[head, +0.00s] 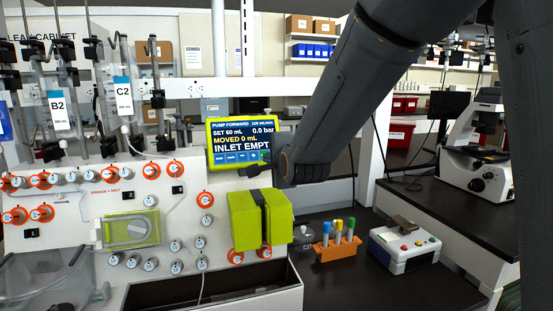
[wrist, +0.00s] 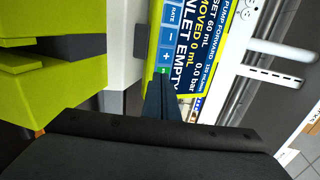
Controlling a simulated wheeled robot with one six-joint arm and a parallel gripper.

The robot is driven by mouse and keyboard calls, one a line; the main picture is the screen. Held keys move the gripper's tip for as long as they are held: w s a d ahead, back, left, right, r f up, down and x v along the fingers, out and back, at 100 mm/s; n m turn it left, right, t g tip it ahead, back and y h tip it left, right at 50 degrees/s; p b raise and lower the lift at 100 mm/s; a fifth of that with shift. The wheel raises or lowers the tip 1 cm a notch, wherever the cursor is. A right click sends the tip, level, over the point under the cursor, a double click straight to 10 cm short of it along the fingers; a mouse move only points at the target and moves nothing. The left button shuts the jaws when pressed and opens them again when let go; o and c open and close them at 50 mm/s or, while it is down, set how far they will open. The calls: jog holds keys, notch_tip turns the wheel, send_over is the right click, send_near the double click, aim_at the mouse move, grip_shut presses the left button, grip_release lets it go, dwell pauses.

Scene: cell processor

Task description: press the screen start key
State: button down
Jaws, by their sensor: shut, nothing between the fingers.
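The lime-framed screen (head: 240,131) stands on top of the white cell processor panel. It reads PUMP FORWARD, SET 60 mL, MOVED 0 mL, 0.0 bar and an INLET EMPTY message. A row of blue keys runs along its lower edge, with a small green key (head: 264,156) at the right end. In the wrist view the screen (wrist: 207,50) appears turned sideways. The fingertips (wrist: 163,80) there lie right at the green key (wrist: 164,70), partly covering it. I cannot tell whether they touch it.
A lime pump head (head: 262,217) juts out below the screen, close under my gripper. An orange rack (head: 337,250) of capped tubes and a white box with buttons (head: 404,249) stand on the dark bench at right. Tubing and valves fill the panel's left.

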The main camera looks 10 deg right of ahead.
jog(key=b+v, duration=0.2)
jog(key=v, duration=0.8)
jog(key=shift+s+d+r, duration=0.2)
jog(key=shift+s+r, duration=0.1)
